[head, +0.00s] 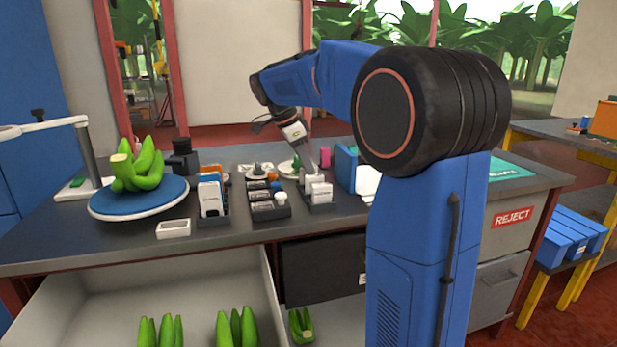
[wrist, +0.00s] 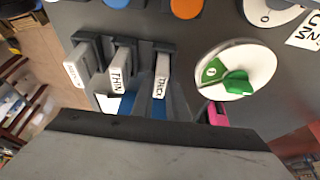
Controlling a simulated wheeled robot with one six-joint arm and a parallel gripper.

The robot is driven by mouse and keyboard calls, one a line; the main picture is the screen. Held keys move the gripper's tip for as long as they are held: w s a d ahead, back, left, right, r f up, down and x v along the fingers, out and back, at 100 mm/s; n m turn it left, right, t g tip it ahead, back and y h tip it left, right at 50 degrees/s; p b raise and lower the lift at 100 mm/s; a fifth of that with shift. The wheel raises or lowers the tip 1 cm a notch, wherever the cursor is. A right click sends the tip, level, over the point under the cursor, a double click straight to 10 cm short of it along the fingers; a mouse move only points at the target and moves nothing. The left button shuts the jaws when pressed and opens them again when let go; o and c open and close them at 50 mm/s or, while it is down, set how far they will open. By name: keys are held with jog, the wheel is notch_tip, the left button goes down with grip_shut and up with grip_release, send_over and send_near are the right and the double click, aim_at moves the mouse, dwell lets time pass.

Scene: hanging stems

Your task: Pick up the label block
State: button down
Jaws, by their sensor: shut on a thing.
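My gripper (head: 309,171) reaches down to a small dark rack (head: 319,207) on the bench. White-faced label blocks (head: 321,192) stand in the rack. The wrist view shows several upright grey blocks with white labels; one reads THIN (wrist: 118,82) and another reads THICK (wrist: 160,84). My grey fingers (wrist: 158,108) with blue parts are close by the THICK block and appear shut on a label block. The dark gripper body hides much of the grip, and I cannot tell exactly which block is held. The blocks look upright in their slots.
A white and green dial (wrist: 236,69) lies beside the rack, with a pink object (wrist: 217,115) near it. An open drawer (head: 150,270) is below.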

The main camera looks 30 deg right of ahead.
notch_tip(320, 180, up, 10)
dwell(0.6)
